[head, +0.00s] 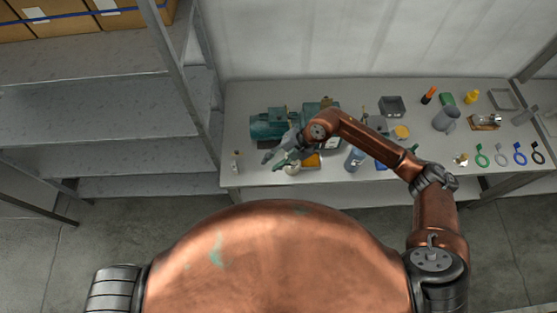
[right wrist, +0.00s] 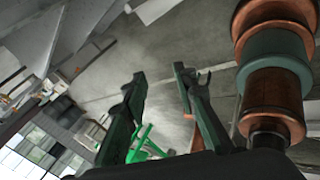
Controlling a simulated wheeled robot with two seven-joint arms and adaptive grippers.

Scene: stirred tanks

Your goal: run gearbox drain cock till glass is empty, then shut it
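A teal machine (head: 268,126), which looks like the motor and gearbox set, stands on the bench at the back left. Its right part is partly behind my right arm. I cannot make out the drain cock or the level in a glass. My right gripper (head: 277,158) is at the front of the teal machine, above the bench's front edge. In the right wrist view its fingers (right wrist: 160,97) are apart with nothing between them. A small pale round thing (head: 291,169) lies just below the gripper, partly hidden. My left gripper is not in view.
A small bottle (head: 236,160) stands at the bench's left end. Metal shelving (head: 100,105) stands left.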

